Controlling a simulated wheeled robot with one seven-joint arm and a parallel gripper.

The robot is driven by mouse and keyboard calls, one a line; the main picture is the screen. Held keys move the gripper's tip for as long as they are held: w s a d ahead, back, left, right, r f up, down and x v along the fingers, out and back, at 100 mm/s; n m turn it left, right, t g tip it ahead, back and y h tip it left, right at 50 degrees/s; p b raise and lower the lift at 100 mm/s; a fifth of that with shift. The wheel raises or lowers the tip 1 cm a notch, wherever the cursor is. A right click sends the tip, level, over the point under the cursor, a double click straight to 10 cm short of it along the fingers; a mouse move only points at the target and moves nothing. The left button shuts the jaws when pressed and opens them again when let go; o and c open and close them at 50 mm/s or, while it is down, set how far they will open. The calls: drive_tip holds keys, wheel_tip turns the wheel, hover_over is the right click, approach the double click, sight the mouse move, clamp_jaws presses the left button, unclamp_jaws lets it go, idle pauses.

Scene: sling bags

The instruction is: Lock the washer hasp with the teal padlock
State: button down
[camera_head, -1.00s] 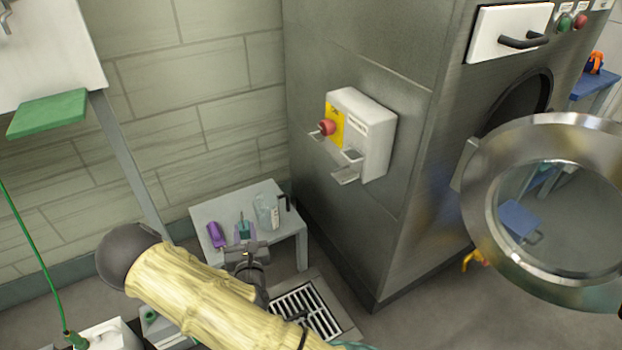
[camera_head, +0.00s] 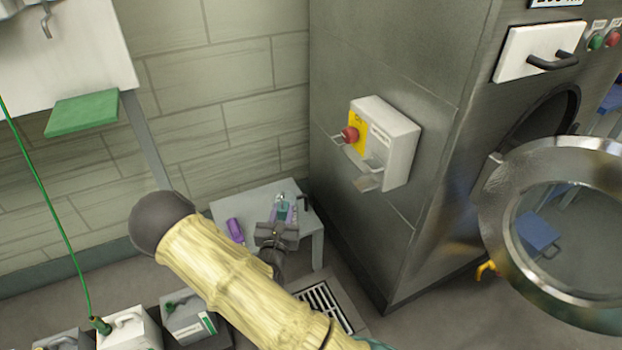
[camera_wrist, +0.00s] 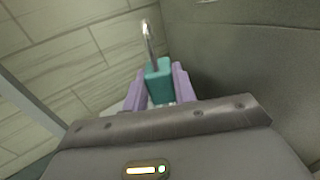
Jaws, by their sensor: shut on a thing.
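The teal padlock (camera_wrist: 158,78) is held upright between the purple fingers of my gripper (camera_wrist: 160,88) in the wrist view, its open-air metal shackle (camera_wrist: 149,38) pointing up. In the head view the padlock (camera_head: 283,208) is small, just above my gripper (camera_head: 282,216), in front of the small table. The hasp (camera_head: 368,178) is metal, on the white box (camera_head: 398,140) with a yellow plate and red knob, on the washer's left side. My gripper is below and left of the hasp, apart from it. I cannot tell whether the shackle is open.
The small grey table (camera_head: 317,243) holds a purple object (camera_head: 235,230) and a dark-handled item, partly hidden. The washer's round door (camera_head: 500,230) stands open at right. A floor drain (camera_head: 325,305) lies below. Several canisters (camera_head: 130,330) stand at lower left.

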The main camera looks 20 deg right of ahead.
drive_tip(key=s+d+r+m+g+h+p, duration=0.2)
drive_tip(key=s+r+m+g+h+p, duration=0.2)
drive_tip(key=r+g+p, duration=0.3)
drive_tip(key=s+d+r+m+g+h+p, duration=0.3)
drive_tip(key=s+r+m+g+h+p, duration=0.1)
drive_tip(key=r+m+g+p, duration=0.3)
drive_tip(key=shift+s+r+m+g+h+p, duration=0.35)
drive_tip(key=shift+r+g+h+p, duration=0.15)
drive_tip(key=shift+p, duration=0.55)
drive_tip(key=shift+s+a, duration=0.1)
drive_tip(key=shift+s, duration=0.05)
drive_tip(key=shift+p, duration=0.35)
drive_tip(key=shift+d+f+p, duration=0.15)
drive_tip(key=shift+d+f, duration=0.05)
drive_tip(key=shift+d, duration=1.15)
drive_tip(key=shift+d+f+p, duration=0.15)
drive_tip(key=shift+d, duration=1.2)
